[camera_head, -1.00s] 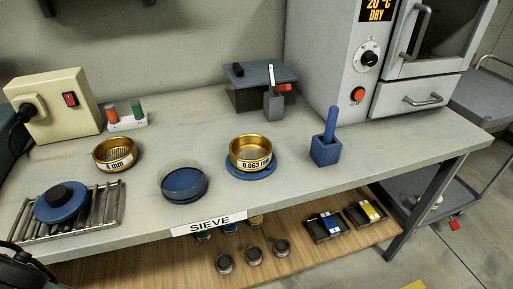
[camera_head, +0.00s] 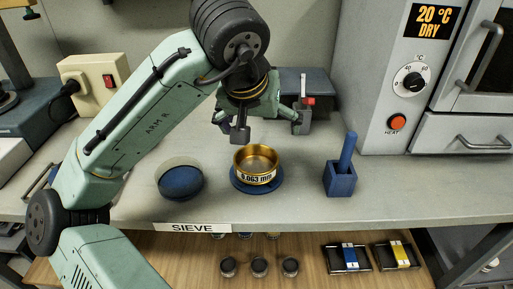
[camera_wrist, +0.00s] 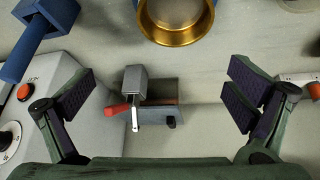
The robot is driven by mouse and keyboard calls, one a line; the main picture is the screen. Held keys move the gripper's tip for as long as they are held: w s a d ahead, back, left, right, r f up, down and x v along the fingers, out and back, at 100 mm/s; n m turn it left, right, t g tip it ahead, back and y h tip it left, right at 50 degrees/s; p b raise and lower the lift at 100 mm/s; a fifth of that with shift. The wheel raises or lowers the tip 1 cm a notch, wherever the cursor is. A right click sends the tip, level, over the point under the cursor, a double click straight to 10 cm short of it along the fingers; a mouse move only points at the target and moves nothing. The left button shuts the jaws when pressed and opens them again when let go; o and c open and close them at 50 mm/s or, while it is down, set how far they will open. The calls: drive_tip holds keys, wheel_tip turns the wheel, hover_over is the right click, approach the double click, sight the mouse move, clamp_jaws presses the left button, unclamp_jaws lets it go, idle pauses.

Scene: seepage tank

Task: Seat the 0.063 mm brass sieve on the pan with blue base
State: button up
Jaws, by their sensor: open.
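The brass sieve (camera_head: 256,177), labelled 0.063 mm, sits upright on a flat blue disc (camera_head: 236,187) on the bench. The pan with blue base (camera_head: 181,182) stands just left of it, with a clear wall and nothing seen in it. My gripper (camera_head: 268,127) is open and empty, above the bench behind the sieve. In the wrist view the gripper (camera_wrist: 160,95) has its fingers wide apart, with the sieve's brass rim (camera_wrist: 178,40) beyond them at the top, cut off by the frame edge.
A blue block with a blue handle (camera_head: 340,178) stands right of the sieve. A grey device with a red lever (camera_head: 305,118) is behind, partly hidden. The oven (camera_head: 400,130) stands at the right. The SIEVE label (camera_head: 192,228) marks the front edge. My arm hides the bench's left part.

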sight(257, 164)
drive_tip(key=shift+g+y, duration=0.5)
drive_tip(key=f, duration=0.4)
drive_tip(key=a+f, duration=0.1)
drive_tip(key=f, duration=0.1)
drive_tip(key=shift+w, duration=0.3)
drive_tip(key=shift+p+x, duration=0.7)
drive_tip(key=shift+x, duration=2.25)
drive_tip(key=shift+a, duration=0.15)
drive_tip(key=shift+c, duration=0.5)
drive_tip(key=c, duration=1.1)
